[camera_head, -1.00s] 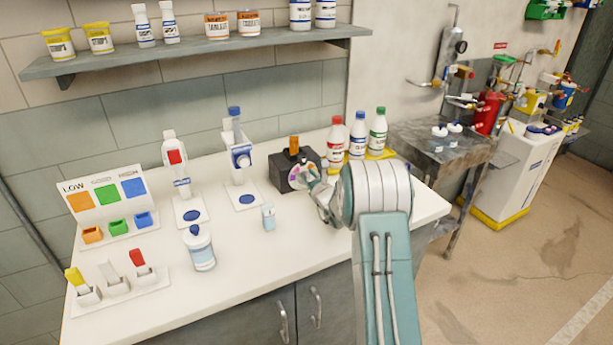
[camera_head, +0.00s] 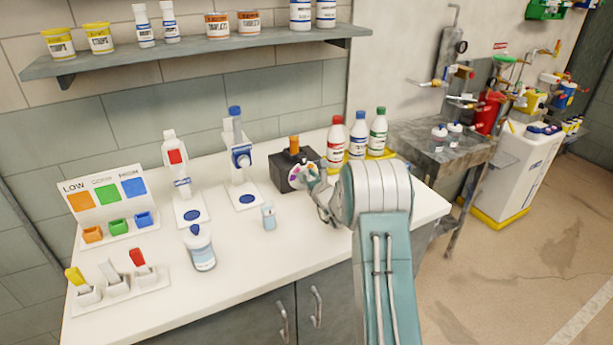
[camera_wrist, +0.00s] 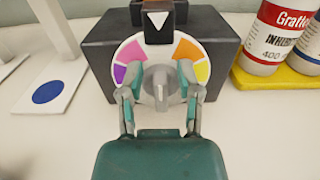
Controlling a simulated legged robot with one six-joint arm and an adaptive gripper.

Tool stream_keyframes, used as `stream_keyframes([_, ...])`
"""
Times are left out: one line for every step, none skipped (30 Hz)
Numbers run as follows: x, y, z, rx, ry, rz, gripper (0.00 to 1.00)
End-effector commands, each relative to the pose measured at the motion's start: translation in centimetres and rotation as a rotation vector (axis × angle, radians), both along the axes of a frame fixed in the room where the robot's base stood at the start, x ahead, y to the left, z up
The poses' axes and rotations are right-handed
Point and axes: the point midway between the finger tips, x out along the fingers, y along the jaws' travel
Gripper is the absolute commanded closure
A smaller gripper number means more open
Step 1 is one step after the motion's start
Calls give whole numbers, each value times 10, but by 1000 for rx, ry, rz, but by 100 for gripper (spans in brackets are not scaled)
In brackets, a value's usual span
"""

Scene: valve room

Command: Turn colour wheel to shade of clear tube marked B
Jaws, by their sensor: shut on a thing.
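The colour wheel (camera_wrist: 131,51) is a white disc with purple, pink, orange and yellow segments on the front of a black box (camera_wrist: 101,58). A black pointer with a white triangle (camera_wrist: 158,20) stands above it, over a pale stretch between pink and orange. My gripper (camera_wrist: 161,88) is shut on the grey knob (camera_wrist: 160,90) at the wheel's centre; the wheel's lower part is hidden. In the head view the box (camera_head: 285,172) has an orange-brown tube (camera_head: 294,145) on top, and my gripper (camera_head: 318,187) is at its front. I cannot make out a tube marked B.
Red, blue and green-capped bottles (camera_head: 335,143) stand on a yellow tray (camera_head: 383,155) right of the box. A small clear vial (camera_head: 269,217) and a white bottle (camera_head: 200,248) stand in front. Two dispensers (camera_head: 241,160) are to the left. The counter's front middle is clear.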

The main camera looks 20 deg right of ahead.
Motion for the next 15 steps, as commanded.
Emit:
stream_keyframes([0,0,-1,-4,2,0,100])
stream_keyframes([0,0,-1,-8,2,0,100])
stream_keyframes([0,1,-1,-16,1,0,100])
stream_keyframes([0,1,-1,-23,1,0,100])
stream_keyframes([0,1,-1,-30,1,0,100])
stream_keyframes([0,1,-1,-42,1,0,100])
stream_keyframes([0,1,-1,-53,0,0,100])
stream_keyframes([0,2,-1,-66,1,0,100])
stream_keyframes([0,2,-1,-86,0,0,100])
stream_keyframes([0,2,-1,-103,-1,0,100])
stream_keyframes([0,3,-1,-123,-1,0,100])
stream_keyframes([0,3,-2,-152,-2,0,100])
stream_keyframes([0,4,-2,-174,-3,0,100])
stream_keyframes([0,4,-2,-198,-4,0,100])
stream_keyframes([0,5,-2,-230,-5,0,100])
